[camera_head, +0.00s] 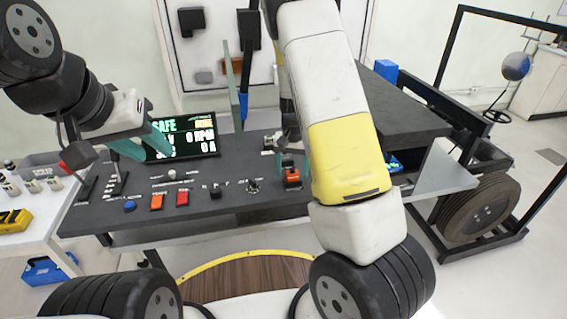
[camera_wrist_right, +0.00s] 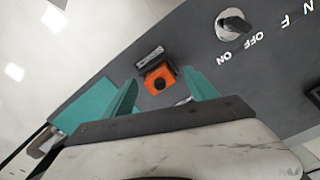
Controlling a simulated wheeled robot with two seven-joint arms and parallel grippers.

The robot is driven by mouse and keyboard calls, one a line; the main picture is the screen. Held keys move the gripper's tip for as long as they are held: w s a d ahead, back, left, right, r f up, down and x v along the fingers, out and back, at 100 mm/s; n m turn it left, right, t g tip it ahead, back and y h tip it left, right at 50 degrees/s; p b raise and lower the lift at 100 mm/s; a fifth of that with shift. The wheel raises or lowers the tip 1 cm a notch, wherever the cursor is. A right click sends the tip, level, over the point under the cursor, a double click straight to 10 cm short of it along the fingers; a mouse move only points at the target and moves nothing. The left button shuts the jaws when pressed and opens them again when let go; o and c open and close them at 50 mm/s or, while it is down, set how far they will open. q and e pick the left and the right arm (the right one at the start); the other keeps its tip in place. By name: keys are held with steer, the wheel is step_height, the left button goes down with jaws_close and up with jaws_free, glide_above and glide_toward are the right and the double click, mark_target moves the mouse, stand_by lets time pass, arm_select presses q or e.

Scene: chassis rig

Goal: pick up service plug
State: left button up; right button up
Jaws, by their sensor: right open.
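The service plug looks like a small orange block (camera_head: 292,176) with a dark round spot, on the dark console top. It also shows in the right wrist view (camera_wrist_right: 159,77), beside a small grey label plate. My right gripper (camera_wrist_right: 163,92) is open, with its teal fingers apart on either side of the plug in that view. I cannot tell whether they touch it. In the head view my right arm hides most of this gripper (camera_head: 296,162). My left gripper (camera_head: 143,146) is over the left of the console, in front of the display, with its teal fingers apart and nothing seen between them.
The console (camera_head: 225,208) carries a lit display (camera_head: 185,138), orange and red buttons, a blue button (camera_head: 130,207) and a rotary switch (camera_wrist_right: 232,24) near the plug. A white side table (camera_head: 30,222) stands at left. A wheel on a frame (camera_head: 478,212) stands at right.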

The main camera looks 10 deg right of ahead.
steer(key=c, duration=1.4)
steer(key=shift+c, duration=0.2)
